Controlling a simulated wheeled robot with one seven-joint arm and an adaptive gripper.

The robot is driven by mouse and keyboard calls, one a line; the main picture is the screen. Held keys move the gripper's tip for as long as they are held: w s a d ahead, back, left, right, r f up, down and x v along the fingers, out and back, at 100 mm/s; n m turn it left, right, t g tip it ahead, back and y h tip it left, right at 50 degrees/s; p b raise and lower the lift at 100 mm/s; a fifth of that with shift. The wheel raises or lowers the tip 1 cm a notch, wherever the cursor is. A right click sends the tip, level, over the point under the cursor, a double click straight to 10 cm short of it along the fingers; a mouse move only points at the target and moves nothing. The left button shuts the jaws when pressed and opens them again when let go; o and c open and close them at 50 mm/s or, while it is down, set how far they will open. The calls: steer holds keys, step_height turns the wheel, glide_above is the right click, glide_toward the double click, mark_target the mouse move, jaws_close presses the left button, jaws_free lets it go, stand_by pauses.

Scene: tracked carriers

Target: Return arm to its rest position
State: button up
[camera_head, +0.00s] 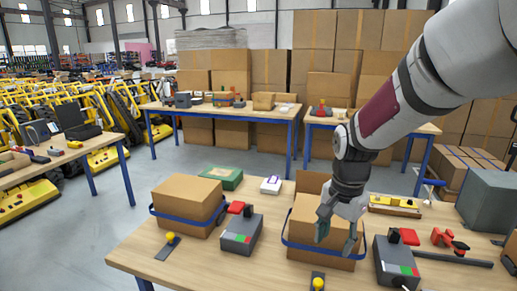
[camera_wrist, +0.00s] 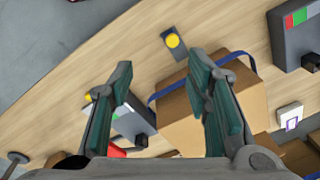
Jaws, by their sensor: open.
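My gripper (camera_head: 337,238) is open, fingers pointing down, in front of and above the right cardboard box (camera_head: 305,229), which has a blue band around it. My arm comes in from the upper right. The right finger overlaps a blue-banded box (camera_wrist: 178,125); the left overlaps a grey device (camera_wrist: 130,117). I cannot tell whether a finger touches the box. A second blue-banded box (camera_head: 185,200) stands at the left of the table.
The wooden table (camera_head: 130,252) also carries grey button devices (camera_head: 240,236) (camera_head: 398,265), yellow buttons on dark plates (camera_head: 168,246), a green box (camera_head: 222,177) and a dark grey bin (camera_head: 488,200) at right. Other tables (camera_head: 225,109) and stacked cartons (camera_head: 315,40) stand behind.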

steer(key=s+r+n+t, duration=0.1)
steer(key=s+r+n, duration=0.2)
steer(key=s, duration=0.5)
steer(key=s+r+n+t, duration=0.1)
steer(key=s+r+n, duration=0.2)
steer(key=s, duration=0.5)
steer(key=s+d+r+n+t, duration=0.1)
steer(key=s+r+n, duration=0.3)
steer(key=s, duration=0.4)
steer(key=shift+r, duration=0.5)
